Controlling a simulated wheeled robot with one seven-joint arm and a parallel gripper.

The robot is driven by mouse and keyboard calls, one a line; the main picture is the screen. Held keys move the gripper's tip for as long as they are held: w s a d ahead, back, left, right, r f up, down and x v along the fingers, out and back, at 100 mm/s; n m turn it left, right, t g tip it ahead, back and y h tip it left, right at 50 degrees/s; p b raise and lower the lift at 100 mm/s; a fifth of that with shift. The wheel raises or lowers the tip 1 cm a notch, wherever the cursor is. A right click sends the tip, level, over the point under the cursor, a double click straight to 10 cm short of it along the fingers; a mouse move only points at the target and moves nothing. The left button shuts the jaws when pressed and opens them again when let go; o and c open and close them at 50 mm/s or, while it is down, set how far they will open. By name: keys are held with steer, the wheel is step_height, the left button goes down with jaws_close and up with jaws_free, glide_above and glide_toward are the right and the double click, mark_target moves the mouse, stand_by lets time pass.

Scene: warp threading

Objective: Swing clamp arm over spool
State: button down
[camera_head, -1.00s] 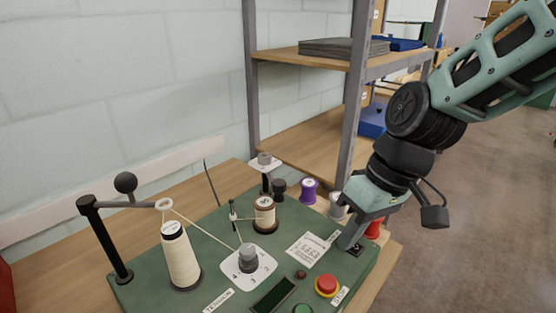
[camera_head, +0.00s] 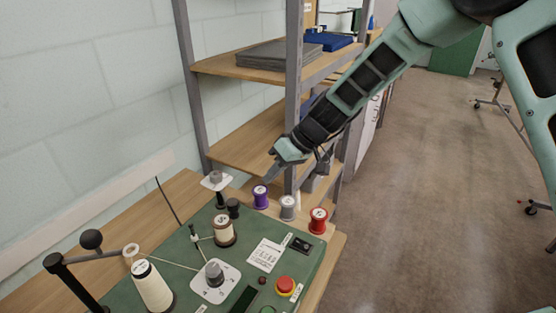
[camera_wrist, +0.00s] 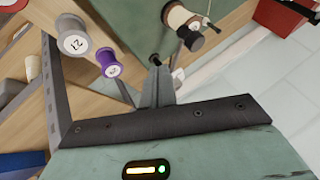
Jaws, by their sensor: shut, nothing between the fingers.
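The clamp arm (camera_head: 100,257) is a grey bar on a black post at the lower left, with a black ball knob (camera_head: 91,240) and a pale ring (camera_head: 131,252) at its free end. The ring lies at the top of the large cream cone spool (camera_head: 152,287); whether they touch I cannot tell. A smaller cream spool (camera_head: 224,232) stands upright on the green board (camera_head: 185,262); it also shows in the wrist view (camera_wrist: 184,19). My gripper (camera_head: 267,180) is shut and empty, above and close to the purple spool (camera_head: 260,197), with its fingers (camera_wrist: 157,84) pointing down.
A grey spool (camera_head: 288,208) and a red spool (camera_head: 318,221) stand right of the purple one. The metal shelf post (camera_head: 292,110) rises close by my gripper. A dial (camera_head: 214,273) and red button (camera_head: 285,285) sit on the board. Open floor lies to the right.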

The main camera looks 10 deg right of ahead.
mark_target(232, 203)
steer(key=s+a+f+p, duration=0.2)
steer(key=a+f+p, duration=0.1)
steer(key=a, duration=0.3)
steer(key=shift+f+p, duration=0.3)
steer(key=shift+f, duration=0.05)
steer(key=shift+a, duration=0.1)
steer(key=a+b, duration=0.1)
steer(key=b, duration=0.1)
steer(key=s+a+m+b, duration=0.1)
steer(key=b, duration=0.1)
steer(key=t+b, duration=0.1)
steer(key=shift+s+a+f+m+b, duration=0.15)
steer(key=shift+s+a+m+b, duration=0.15)
steer(key=shift+s+a+b, duration=0.1)
steer(key=shift+a+r, duration=0.2)
